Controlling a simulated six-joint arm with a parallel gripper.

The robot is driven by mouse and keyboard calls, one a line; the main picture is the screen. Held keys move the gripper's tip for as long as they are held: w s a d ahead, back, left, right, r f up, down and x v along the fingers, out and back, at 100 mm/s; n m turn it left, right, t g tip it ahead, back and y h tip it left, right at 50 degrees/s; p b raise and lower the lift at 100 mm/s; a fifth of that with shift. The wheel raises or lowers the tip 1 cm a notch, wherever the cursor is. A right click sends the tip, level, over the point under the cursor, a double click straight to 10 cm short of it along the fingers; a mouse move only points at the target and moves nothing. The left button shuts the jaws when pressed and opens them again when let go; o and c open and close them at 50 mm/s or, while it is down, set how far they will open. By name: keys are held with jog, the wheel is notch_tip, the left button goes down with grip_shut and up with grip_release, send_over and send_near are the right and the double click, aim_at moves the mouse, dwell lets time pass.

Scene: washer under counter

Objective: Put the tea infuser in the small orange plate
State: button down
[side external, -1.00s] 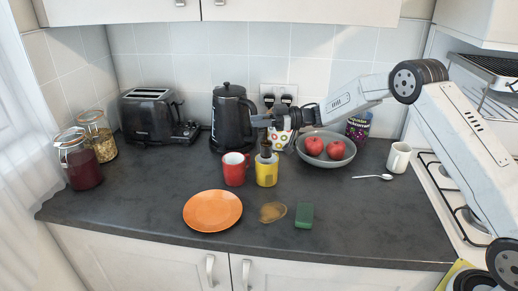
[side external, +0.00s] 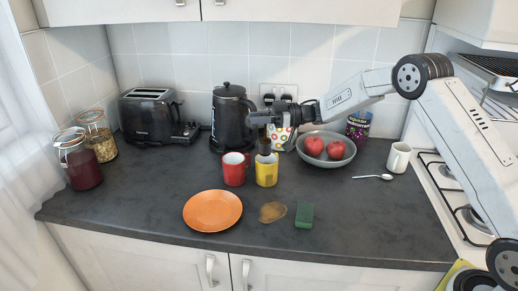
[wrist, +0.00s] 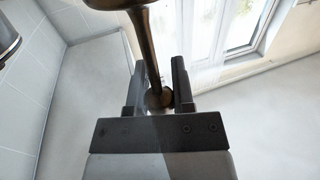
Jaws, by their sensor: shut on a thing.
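The tea infuser is a dark bronze piece with a thin stem and a wider end; it shows in the wrist view (wrist: 150,50) between my fingers. In the side view the infuser (side external: 264,143) hangs below my gripper (side external: 262,119), over the mouth of the yellow mug (side external: 266,175). Whether its lower end is still inside the mug's rim is hard to tell. My gripper is shut on the infuser's stem. The small orange plate (side external: 212,211) lies empty on the counter, in front and to the left of the mug.
A red mug (side external: 234,172) stands just left of the yellow one. A bowl of red fruit (side external: 338,148) is right. A brown patch (side external: 272,212) and green sponge (side external: 304,215) lie right of the plate.

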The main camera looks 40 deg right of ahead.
jog(key=s+a+r, duration=0.3)
jog(key=s+a, duration=1)
jog(key=s, duration=0.4)
jog(key=shift+s+a+t, duration=0.3)
jog(key=shift+w+f, duration=0.15)
jog(key=w+a+f, duration=0.3)
jog(key=w+f, duration=0.6)
jog(key=w, duration=0.3)
jog(key=shift+w+a, duration=0.35)
jog(key=shift+w+f, duration=0.1)
jog(key=shift+f, duration=0.1)
